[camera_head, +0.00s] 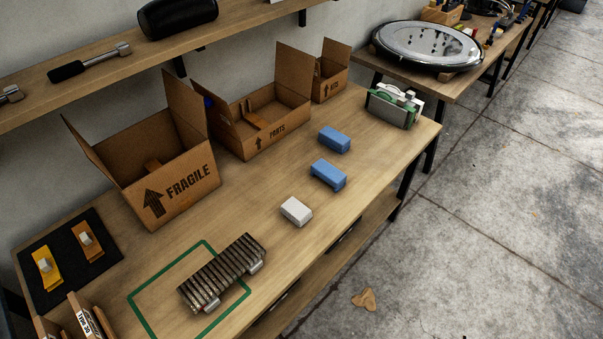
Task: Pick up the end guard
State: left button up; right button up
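I cannot tell for sure which piece is the end guard. A black mat (38,279) at the left holds a yellow piece (46,268) and a brown-orange piece (89,242), each with a pale block on top. Neither of my grippers is in view.
Open cartons marked FRAGILE (183,190), PARTS (262,138) and KITS (330,85) stand along the wall. A green-and-grey tape dispenser (394,106) sits at the far end. A shelf (110,70) runs above. Bench space around the blocks is clear.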

aim_at(334, 177)
jog(key=i+l+u, duration=0.1)
jog(key=l+u, duration=0.7)
jog(key=l, duration=0.15)
jog(key=l+u, duration=0.4)
jog(key=k+l, duration=0.05)
